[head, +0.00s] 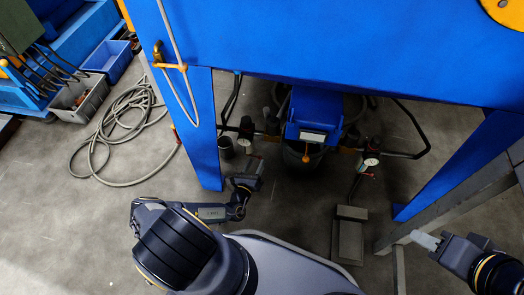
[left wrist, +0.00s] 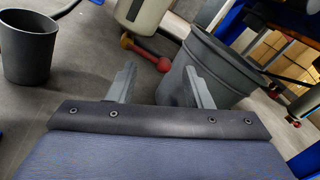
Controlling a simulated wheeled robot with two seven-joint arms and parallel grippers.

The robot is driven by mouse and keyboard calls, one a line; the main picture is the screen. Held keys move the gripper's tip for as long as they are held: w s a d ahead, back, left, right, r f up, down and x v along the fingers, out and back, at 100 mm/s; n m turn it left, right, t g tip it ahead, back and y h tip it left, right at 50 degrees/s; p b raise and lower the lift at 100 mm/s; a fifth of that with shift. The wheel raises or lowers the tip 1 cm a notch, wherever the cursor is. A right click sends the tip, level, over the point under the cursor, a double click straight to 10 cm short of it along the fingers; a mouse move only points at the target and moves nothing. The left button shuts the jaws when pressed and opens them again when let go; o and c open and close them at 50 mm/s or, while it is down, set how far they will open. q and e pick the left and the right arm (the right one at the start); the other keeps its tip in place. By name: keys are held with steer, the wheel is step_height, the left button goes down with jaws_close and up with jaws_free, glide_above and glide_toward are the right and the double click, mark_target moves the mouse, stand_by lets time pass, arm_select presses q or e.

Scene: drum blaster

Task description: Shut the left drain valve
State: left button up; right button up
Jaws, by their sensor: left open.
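My left gripper (head: 254,164) is low under the blue machine, by its left leg. The left wrist view shows its two fingers (left wrist: 161,86) apart with nothing between them. Beyond the fingers is a red ball-ended handle (left wrist: 163,64), in line with the gap and apart from them. It sits below a pale cylinder (left wrist: 145,12), and appears to be the left drain valve's handle. In the head view the left pipe fittings (head: 246,127) show above the gripper, but the handle is not clear. My right gripper (head: 425,240) is at the right, away from the valves; its jaw gap is unclear.
A small dark bucket (head: 226,147) stands beside the left leg (head: 205,130). A larger grey bucket (left wrist: 225,65) is close beyond the fingers. A gauge (head: 371,161) is on the right pipework. A coiled hose (head: 115,140) lies on the open floor at left.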

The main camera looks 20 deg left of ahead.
arm_select(q)
steer(key=w+b, duration=0.1)
steer(key=w, duration=0.5)
steer(key=shift+b, duration=0.4)
steer(key=shift+a, duration=0.1)
steer(key=shift+c, duration=0.5)
